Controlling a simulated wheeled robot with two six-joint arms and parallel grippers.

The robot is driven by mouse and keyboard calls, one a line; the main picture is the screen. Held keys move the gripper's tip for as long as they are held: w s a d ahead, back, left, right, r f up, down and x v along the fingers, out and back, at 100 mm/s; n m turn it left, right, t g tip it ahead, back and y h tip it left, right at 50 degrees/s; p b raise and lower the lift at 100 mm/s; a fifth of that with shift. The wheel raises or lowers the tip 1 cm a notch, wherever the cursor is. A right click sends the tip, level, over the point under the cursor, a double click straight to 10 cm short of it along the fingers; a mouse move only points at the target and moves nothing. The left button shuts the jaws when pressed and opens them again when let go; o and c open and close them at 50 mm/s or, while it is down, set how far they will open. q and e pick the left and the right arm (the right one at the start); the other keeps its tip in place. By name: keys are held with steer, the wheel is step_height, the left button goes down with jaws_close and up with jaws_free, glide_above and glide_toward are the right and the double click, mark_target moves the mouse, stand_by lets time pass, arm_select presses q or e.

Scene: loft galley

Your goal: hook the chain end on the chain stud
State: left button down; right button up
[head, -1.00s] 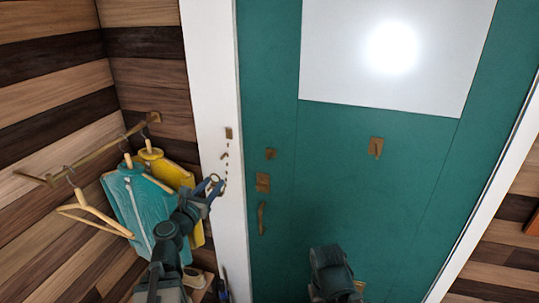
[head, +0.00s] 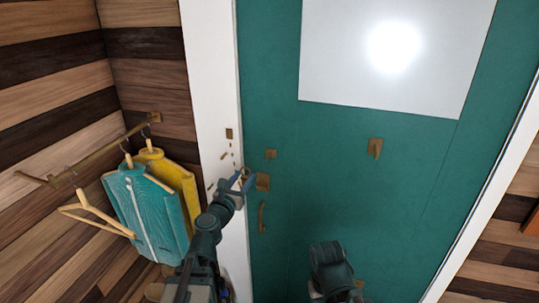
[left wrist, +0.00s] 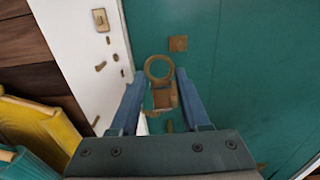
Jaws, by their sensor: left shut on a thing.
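The chain end is a brass ring (left wrist: 158,68) at the fingertips of my left gripper (head: 243,178), which is shut on it. The left wrist view shows the gripper's two blue fingers (left wrist: 162,88) either side of the ring. The chain stud (head: 271,154) is a small square brass plate on the teal door; it also shows in the left wrist view (left wrist: 178,43), just above and right of the ring, apart from it in the picture. The loose chain links (head: 223,156) run from a brass plate (head: 229,133) on the white door frame. My right gripper's fingers are not visible.
Below the stud are a brass lock plate (head: 263,183) and a handle (head: 262,217). A brass hook (head: 375,148) is farther right on the door. Teal (head: 140,205) and yellow (head: 177,180) garments hang from a rail (head: 95,157) at the left.

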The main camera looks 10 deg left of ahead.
arm_select(q)
steer(key=shift+w+d+r, duration=0.1)
steer(key=shift+w+d, duration=0.2)
steer(key=shift+d, duration=0.4)
steer(key=shift+w+d+r, duration=0.1)
steer(key=shift+w+d, duration=0.2)
steer(key=shift+d, duration=0.45)
steer(key=shift+w+d+r, duration=0.1)
steer(key=shift+w+d, duration=0.2)
steer(key=shift+d, duration=0.4)
steer(key=shift+w, duration=0.1)
steer(key=w, duration=0.6)
steer(key=shift+w+d+f, duration=0.15)
steer(key=shift+d+f, duration=0.15)
steer(key=shift+d, duration=0.05)
steer(key=shift+w, duration=0.2)
steer(key=shift+w+d, duration=0.1)
steer(key=shift+w, duration=0.75)
steer(key=shift+w+f, duration=0.1)
steer(key=shift+f, duration=0.05)
steer(key=shift+w+f+b, duration=0.2)
steer(key=shift+w+b, duration=0.1)
steer(key=shift+b, duration=0.1)
steer(key=shift+w+d+f, duration=0.1)
steer(key=shift+w+f, duration=0.1)
steer(key=shift+w, duration=0.05)
